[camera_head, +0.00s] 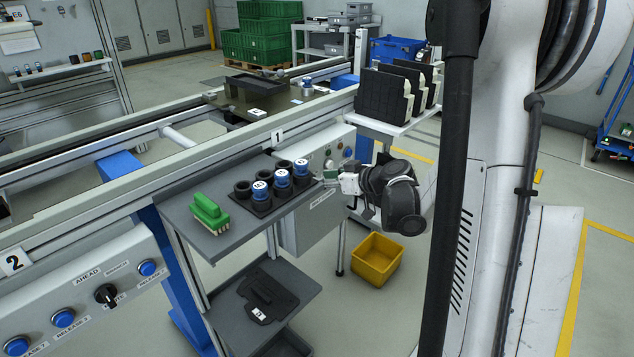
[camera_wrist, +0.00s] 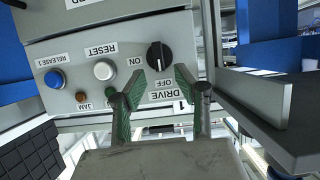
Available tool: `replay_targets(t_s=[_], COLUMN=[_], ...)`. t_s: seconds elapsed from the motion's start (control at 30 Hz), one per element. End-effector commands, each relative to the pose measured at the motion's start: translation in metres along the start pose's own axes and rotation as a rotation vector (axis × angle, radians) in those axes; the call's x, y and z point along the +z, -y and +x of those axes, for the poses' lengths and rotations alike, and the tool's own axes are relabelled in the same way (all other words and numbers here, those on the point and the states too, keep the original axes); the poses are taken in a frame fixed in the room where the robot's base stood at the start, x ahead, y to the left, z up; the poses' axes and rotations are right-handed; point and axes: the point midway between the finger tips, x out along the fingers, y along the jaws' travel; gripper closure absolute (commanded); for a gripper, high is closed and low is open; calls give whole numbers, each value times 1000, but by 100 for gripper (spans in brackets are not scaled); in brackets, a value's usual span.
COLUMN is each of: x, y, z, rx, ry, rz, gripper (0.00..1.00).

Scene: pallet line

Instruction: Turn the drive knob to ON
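The black drive knob (camera_wrist: 159,56) is on the grey control panel in the wrist view, which shows the panel upside down. Its ridge runs roughly up and down in the picture, in line with the OFF label (camera_wrist: 165,83); the ON label (camera_wrist: 135,61) is to its left. My gripper (camera_wrist: 158,80) is open, its green-padded fingers spread on either side of the knob's line, with nothing between them. Whether the fingertips touch the knob I cannot tell. In the head view my gripper (camera_head: 332,181) is at the front of control box 1 (camera_head: 315,145), where I cannot make out the knob clearly.
Beside the knob are a white RESET button (camera_wrist: 104,70), a blue RELEASE 1 button (camera_wrist: 54,79) and small lamps. Blue-topped cups (camera_head: 282,181) and a green part (camera_head: 208,212) are on the shelf left of my gripper. A yellow bin (camera_head: 377,260) is on the floor below.

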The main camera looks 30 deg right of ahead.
Motion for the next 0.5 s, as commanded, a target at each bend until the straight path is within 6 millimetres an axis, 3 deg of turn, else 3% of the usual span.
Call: replay_targets(t_s=[0.2, 0.5], x=[0, 0], y=[0, 0], z=[25, 32], rx=[-1, 1], ry=[0, 0], rz=[-1, 0], gripper=[70, 70])
